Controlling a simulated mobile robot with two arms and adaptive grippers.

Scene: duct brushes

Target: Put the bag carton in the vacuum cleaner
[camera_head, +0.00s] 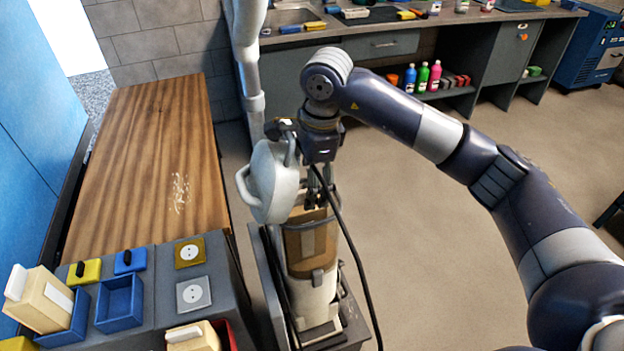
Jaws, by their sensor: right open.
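The vacuum cleaner (318,292) stands upright at the centre, a pale body with its rounded grey lid (272,182) swung open to the left. A tan-brown boxy part (308,243), which looks like the bag carton, sits upright in its body. I cannot tell how deep it sits or whether part of the brown is the cleaner's own window. My right gripper (314,200) points down at the top of this part, fingers apart, beside the lid. Fingertip contact is too small to make out. My left gripper is out of view.
Cream blocks with pale handles stand at the lower left, one by a blue tray (120,303), one (193,337) by a red tray. A black cable (352,245) hangs right of the cleaner. A wooden bench top (150,160) is left; open floor (450,250) lies right.

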